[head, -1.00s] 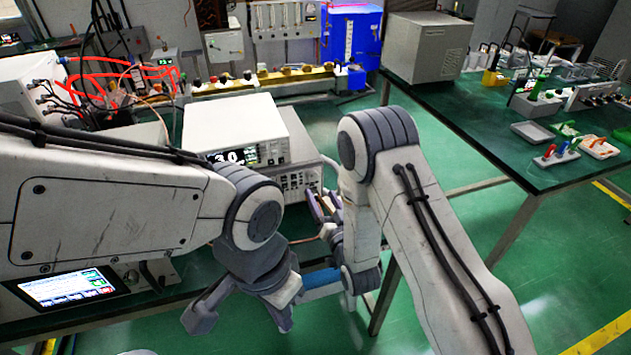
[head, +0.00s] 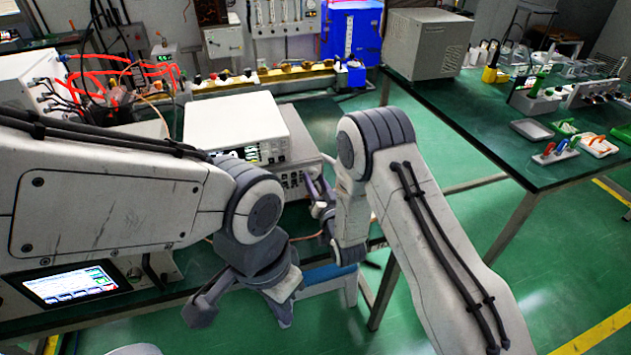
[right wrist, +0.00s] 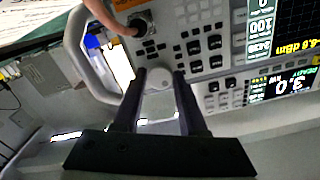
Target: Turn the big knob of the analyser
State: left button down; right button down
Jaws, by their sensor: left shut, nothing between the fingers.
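The analyser (head: 293,181) is the lower unit in the stack on the bench, partly hidden by my arms in the head view. In the right wrist view its panel (right wrist: 215,38) is turned over, with keys and a screen. The round pale big knob (right wrist: 158,78) lies between my right fingertips, open on either side of it; I cannot tell whether they touch it. My right gripper (head: 318,196) is at the analyser's front in the head view, and its fingers also show in the wrist view (right wrist: 159,73). My left gripper (head: 203,310) is shut and empty, low in front of the bench.
A white instrument (head: 235,122) sits on top of the analyser. A handle (right wrist: 88,62) and a cable (right wrist: 101,10) lie near the right fingers. A lit touchscreen (head: 70,285) is at lower left. Another table (head: 480,125) stands at right, with green floor between.

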jog(key=shift+d+f+n+b, duration=0.1)
jog(key=shift+f+n+b, duration=0.05)
jog(key=shift+n+b, duration=2.3)
jog(key=shift+n, duration=1.35)
jog(key=shift+c, duration=2.2)
grip_release()
